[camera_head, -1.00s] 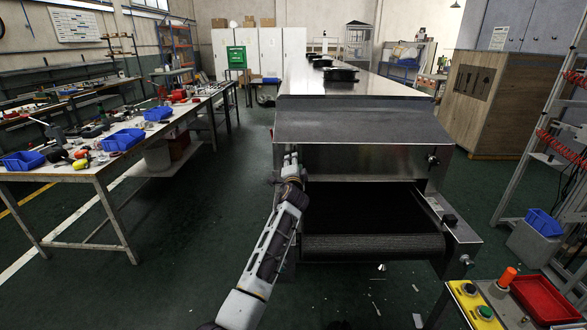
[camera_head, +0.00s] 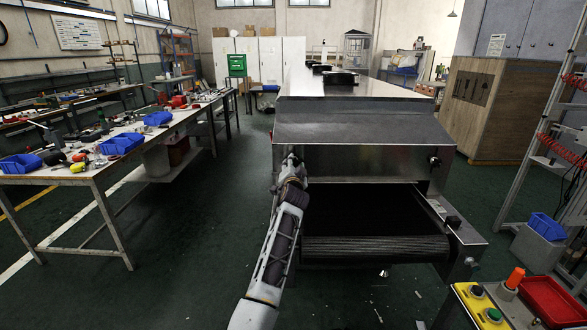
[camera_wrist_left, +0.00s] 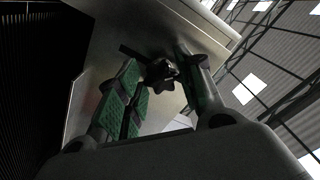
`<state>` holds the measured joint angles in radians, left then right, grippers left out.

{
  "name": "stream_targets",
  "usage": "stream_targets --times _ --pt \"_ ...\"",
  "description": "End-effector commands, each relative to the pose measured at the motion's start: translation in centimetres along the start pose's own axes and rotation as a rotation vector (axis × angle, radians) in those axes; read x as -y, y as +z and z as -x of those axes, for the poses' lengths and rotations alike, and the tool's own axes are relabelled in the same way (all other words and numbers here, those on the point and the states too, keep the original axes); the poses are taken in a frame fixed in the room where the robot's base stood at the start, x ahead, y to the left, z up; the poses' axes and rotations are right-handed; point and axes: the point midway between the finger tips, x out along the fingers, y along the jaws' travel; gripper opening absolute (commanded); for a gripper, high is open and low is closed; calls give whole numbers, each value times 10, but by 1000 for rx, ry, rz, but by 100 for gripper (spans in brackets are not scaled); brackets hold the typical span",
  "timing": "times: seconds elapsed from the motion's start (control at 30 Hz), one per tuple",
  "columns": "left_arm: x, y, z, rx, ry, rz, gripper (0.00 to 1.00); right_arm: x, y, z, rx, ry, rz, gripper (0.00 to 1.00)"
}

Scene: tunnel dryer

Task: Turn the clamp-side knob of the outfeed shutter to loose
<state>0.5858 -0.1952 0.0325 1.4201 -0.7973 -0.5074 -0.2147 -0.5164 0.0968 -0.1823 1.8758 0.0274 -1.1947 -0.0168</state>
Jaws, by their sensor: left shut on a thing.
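The dryer's outfeed end (camera_head: 360,162) is a steel hood above a dark belt opening. A black lobed knob (camera_wrist_left: 160,72) shows in the left wrist view, beside a steel panel. My left gripper (camera_wrist_left: 157,64) has its green-padded fingers on both sides of this knob and is shut on it. In the head view my left gripper (camera_head: 291,160) is at the hood's left front edge and hides that knob. A second black knob (camera_head: 434,162) sits on the hood's right side, with nothing at it. My right gripper is not in view.
A belt roller (camera_head: 375,248) juts out below the opening. A cluttered workbench (camera_head: 95,182) stands at left, with free floor between. A yellow button box (camera_head: 480,306) and a red tray (camera_head: 550,300) are at the lower right.

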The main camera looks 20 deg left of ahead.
Motion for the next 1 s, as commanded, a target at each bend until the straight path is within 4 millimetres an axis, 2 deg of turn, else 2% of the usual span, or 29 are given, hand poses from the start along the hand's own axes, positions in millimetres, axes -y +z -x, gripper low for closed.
stream_targets --times 0.47,0.5,0.63,0.67,1.0 --pt "-3 4 0 7 5 15 13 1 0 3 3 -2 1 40" --pt "-3 4 0 7 5 14 38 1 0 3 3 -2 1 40" --pt "-3 3 0 6 4 14 55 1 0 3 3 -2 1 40" --pt "-3 3 0 5 4 14 57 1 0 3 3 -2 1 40" --pt "-1 0 0 2 1 14 57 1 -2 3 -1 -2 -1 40"
